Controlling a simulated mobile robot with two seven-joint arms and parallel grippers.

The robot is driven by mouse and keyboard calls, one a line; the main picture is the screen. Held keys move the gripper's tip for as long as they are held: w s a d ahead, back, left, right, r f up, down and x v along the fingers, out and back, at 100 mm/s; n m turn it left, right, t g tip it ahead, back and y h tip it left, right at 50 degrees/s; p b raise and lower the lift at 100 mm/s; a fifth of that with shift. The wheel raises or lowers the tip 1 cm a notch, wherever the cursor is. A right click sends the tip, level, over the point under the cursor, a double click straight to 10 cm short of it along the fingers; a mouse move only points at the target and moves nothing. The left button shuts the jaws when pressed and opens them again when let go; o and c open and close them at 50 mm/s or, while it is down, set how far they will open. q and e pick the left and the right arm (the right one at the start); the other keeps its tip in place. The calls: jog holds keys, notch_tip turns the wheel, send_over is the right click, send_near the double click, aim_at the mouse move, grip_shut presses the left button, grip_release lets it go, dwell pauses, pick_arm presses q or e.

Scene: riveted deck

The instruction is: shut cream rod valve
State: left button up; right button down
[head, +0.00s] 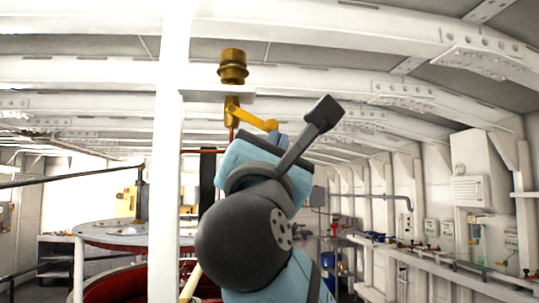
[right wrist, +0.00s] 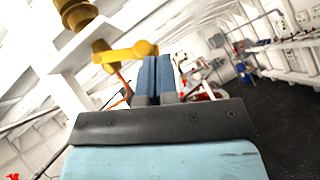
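A brass valve body (head: 232,112) hangs under a white beam, with a wide brass fitting (head: 233,66) above it. A yellow lever (head: 252,119) slopes from the valve down to the right. The lever also shows in the right wrist view (right wrist: 125,53), with the fitting (right wrist: 76,12) above. A short cream rod (head: 190,284) shows low beside the white post; what it belongs to is hidden. My right gripper (right wrist: 157,58) has its two blue fingers together, tips just below the lever's free end; I cannot tell if they touch. My left gripper is in neither view.
A white post (head: 170,150) stands left of the valve. A round grey-topped, red-sided drum (head: 115,232) is at the lower left. A white wall cabinet (head: 482,170) and pipes line the right wall. Dark floor (right wrist: 275,105) lies clear at right in the wrist view.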

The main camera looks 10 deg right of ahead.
jog(key=shift+d+r+p, duration=0.2)
jog(key=shift+d+r, duration=0.3)
jog(key=shift+r, duration=0.25)
jog(key=shift+d+r+p, duration=0.15)
jog(key=shift+d+r, duration=0.35)
jog(key=shift+r, duration=0.25)
jog(key=shift+r, duration=0.1)
dwell(0.7)
